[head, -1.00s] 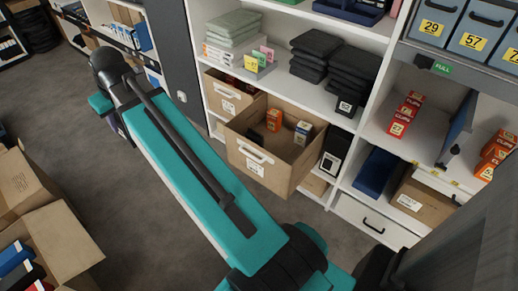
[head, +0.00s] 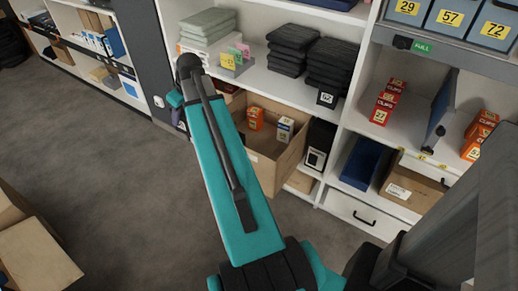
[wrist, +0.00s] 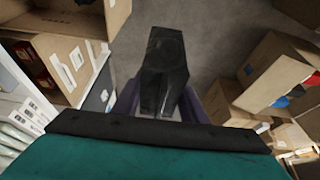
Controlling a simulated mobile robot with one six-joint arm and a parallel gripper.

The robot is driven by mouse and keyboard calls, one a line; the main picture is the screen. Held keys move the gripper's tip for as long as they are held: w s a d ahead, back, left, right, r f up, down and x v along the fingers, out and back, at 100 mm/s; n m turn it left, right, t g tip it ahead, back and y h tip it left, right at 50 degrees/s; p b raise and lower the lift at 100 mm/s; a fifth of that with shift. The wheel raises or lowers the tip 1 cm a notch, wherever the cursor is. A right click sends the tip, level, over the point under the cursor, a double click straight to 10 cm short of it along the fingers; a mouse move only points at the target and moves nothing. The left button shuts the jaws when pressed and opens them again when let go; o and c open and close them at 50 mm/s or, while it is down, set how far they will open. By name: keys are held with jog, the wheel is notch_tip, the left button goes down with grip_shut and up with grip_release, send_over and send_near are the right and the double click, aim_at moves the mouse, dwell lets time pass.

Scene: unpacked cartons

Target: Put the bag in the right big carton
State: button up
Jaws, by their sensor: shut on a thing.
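My gripper (wrist: 158,104) has purple fingers and is shut on a black, angular thing, seemingly the bag (wrist: 165,62), in the wrist view. The bag hangs out beyond the fingers above the grey floor. In the head view my teal arm reaches toward the shelves; its far end hides most of the gripper and the bag. Open brown cartons stand on the floor, at the lower left of the head view (head: 38,262) and at the right of the wrist view (wrist: 272,72). I cannot tell which is the right big carton.
A brown bin (head: 290,163) with small boxes juts out from the shelf beside my arm; it also shows at the left of the wrist view (wrist: 80,58). Shelves hold black folded stacks (head: 333,62) and orange boxes. The floor (head: 95,130) on the left is clear.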

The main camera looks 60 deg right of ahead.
jog(key=s+d+f+b, duration=0.3)
jog(key=s+d+f, duration=0.7)
jog(key=d, duration=0.2)
jog(key=s+d+f+b, duration=0.4)
jog(key=s+d+f, duration=0.5)
jog(key=d, duration=0.3)
jog(key=shift+s+f, duration=0.4)
jog(key=shift+s, duration=0.1)
jog(key=shift+f, duration=0.1)
notch_tip(320, 180, down, 6)
jog(key=b, duration=0.1)
jog(key=shift+f, duration=0.1)
jog(key=shift+f, duration=1.8)
jog(key=shift+f+b, duration=0.15)
jog(key=shift+b, duration=0.2)
jog(key=o, duration=1.2)
